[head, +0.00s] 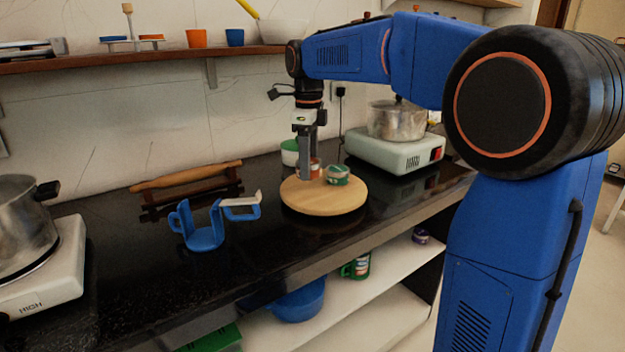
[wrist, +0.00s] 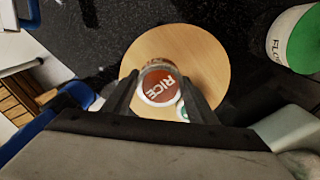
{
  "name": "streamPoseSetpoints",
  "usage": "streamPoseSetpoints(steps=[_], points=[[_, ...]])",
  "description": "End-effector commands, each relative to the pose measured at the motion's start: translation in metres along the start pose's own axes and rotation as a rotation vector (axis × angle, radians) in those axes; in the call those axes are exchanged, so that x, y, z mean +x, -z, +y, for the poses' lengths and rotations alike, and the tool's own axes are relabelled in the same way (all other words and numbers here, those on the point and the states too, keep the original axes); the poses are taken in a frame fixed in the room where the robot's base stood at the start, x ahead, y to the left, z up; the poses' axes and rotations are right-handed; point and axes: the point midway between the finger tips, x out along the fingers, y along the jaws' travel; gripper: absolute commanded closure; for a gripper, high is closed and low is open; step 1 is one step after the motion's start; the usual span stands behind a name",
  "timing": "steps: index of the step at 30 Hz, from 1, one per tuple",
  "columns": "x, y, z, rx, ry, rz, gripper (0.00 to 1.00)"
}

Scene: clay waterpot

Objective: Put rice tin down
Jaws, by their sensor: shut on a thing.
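The rice tin (wrist: 160,84), with a red-brown lid lettered RICE, is between my gripper's fingers in the wrist view. In the head view the rice tin (head: 314,168) shows small and partly hidden behind a finger. My gripper (head: 307,165) points down over the round wooden board (head: 335,200) and is shut on the tin. The tin is over or on the board; I cannot tell if its base touches. The board also shows in the wrist view (wrist: 205,62).
A green-and-white tin (head: 338,175) stands on the board right beside the rice tin. A green-lidded flour container (head: 290,152) stands behind. A blue holder (head: 205,235) stands left of the board. A hotplate (head: 395,150) with a pot (head: 396,120) is at the right.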

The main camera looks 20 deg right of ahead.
Motion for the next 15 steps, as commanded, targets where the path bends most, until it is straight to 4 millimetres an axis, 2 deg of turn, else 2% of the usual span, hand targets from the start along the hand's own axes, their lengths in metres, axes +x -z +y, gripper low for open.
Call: streamPoseSetpoints(steps=[5,12,15], points=[[0.01,0.0,0.0,0.0,0.0,0.0,0.77],[0.04,0.0,0.0,-0.001,-0.001,0.001,0.77],[0.046,0.0,0.0,-0.001,0.0,0.0,0.77]])
